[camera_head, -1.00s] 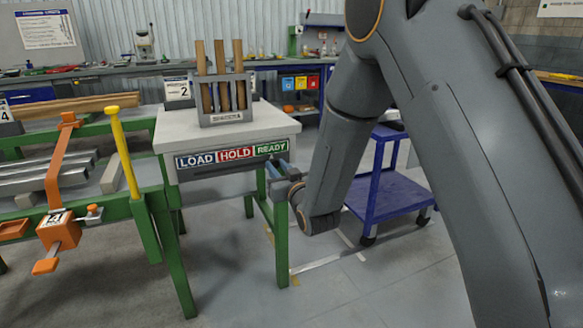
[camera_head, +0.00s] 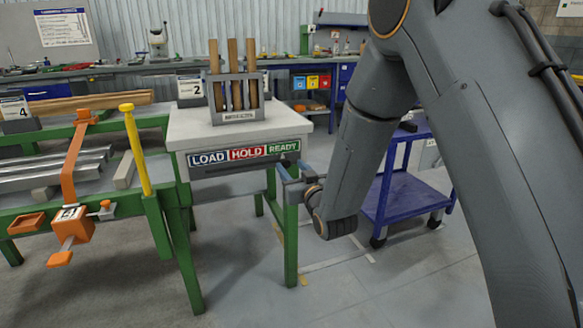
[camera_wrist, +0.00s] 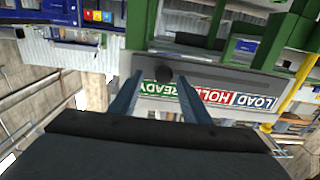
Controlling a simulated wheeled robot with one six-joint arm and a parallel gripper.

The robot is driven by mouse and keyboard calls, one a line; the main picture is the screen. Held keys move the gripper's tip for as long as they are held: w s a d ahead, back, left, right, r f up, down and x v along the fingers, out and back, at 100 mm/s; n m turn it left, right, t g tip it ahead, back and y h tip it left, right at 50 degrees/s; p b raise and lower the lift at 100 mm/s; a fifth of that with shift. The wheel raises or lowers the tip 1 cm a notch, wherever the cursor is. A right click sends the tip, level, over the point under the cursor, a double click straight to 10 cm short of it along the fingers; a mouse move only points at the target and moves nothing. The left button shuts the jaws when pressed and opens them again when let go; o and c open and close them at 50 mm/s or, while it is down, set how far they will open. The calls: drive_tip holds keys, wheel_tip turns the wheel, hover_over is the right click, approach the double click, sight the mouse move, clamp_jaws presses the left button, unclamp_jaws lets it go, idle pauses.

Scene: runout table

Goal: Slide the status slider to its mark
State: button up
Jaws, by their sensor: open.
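The status panel on the front of the white-topped table (camera_head: 175,135) carries LOAD (camera_head: 208,159), HOLD (camera_head: 247,153) and READY (camera_head: 283,147) labels, with a dark slot (camera_head: 235,167) below them. The slider's dark round knob (camera_wrist: 163,73) shows in the wrist view near the READY end. My gripper (camera_wrist: 159,77) is open, with a finger on each side of the knob; I cannot tell whether they touch it. In the head view my gripper (camera_head: 290,168) is at the panel's right end, below READY. The slider's mark cannot be made out.
A rack (camera_head: 236,98) with upright wooden pieces stands on the table. A green stand with a yellow post (camera_head: 136,150) and an orange clamp (camera_head: 72,185) is at the left. A blue cart (camera_head: 408,199) stands behind my arm. Open floor lies in front.

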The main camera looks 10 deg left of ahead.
drive_tip(key=v, duration=0.6)
drive_tip(key=shift+s+d+p, duration=0.15)
drive_tip(key=shift+s+p, duration=0.05)
drive_tip(key=shift+p, duration=0.1)
drive_tip(key=s+d+m+g+h, duration=0.2)
drive_tip(key=s+d+g+h, duration=0.4)
drive_tip(key=s+d+g, duration=0.45)
drive_tip(key=s+d+r+g+h, duration=0.1)
drive_tip(key=s+d+g, duration=0.25)
drive_tip(key=s, duration=0.85)
drive_tip(key=s+d+r+g+h, duration=0.15)
drive_tip(key=s+d, duration=0.35)
drive_tip(key=s, duration=0.8)
drive_tip(key=d+r+m+p, duration=0.4)
drive_tip(key=d+r+p, duration=0.5)
drive_tip(key=p, duration=1)
drive_tip(key=shift+w+r+p, duration=0.2)
drive_tip(key=shift+r+p, duration=0.1)
drive_tip(key=shift+r, duration=0.5)
